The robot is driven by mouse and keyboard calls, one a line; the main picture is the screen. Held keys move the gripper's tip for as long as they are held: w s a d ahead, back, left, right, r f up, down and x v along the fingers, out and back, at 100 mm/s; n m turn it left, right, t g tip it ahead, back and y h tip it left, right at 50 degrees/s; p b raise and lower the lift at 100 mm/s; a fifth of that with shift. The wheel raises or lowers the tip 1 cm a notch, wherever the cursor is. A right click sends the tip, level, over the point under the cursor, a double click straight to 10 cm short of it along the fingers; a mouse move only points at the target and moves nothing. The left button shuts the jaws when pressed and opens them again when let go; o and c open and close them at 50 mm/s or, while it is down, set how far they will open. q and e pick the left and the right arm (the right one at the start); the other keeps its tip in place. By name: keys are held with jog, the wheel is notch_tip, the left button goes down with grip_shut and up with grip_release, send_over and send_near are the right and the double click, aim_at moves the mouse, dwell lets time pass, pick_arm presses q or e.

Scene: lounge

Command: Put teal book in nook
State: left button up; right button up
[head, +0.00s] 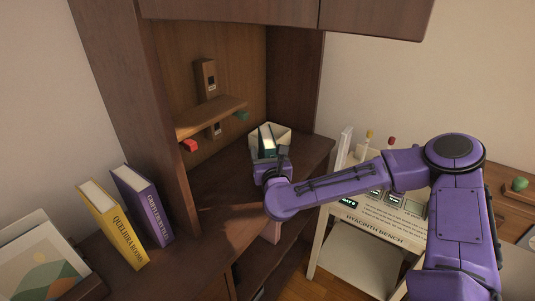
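A dark teal book (266,142) with pale page edges stands tilted at the back right of the brown cabinet's nook (222,188). It is inside or just in front of a white open-topped container (287,136); I cannot tell which. My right arm reaches in from the right, and my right gripper (279,161) is right at the book. Its fingers are small and partly hidden by the wrist, so its grip on the book is unclear. My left gripper is out of view.
A yellow book (114,228) and a purple book (145,207) stand left of the nook's side wall. A small wooden shelf (212,118) with red and green ends is inside the nook. A white bench (366,222) stands right. The nook's front surface is clear.

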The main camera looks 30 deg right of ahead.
jog(key=shift+s+a, duration=0.15)
jog(key=shift+s, duration=0.2)
jog(key=p+v, duration=0.3)
jog(key=v, duration=0.8)
jog(key=shift+s, duration=0.15)
jog(key=shift+r, duration=0.1)
dwell(0.6)
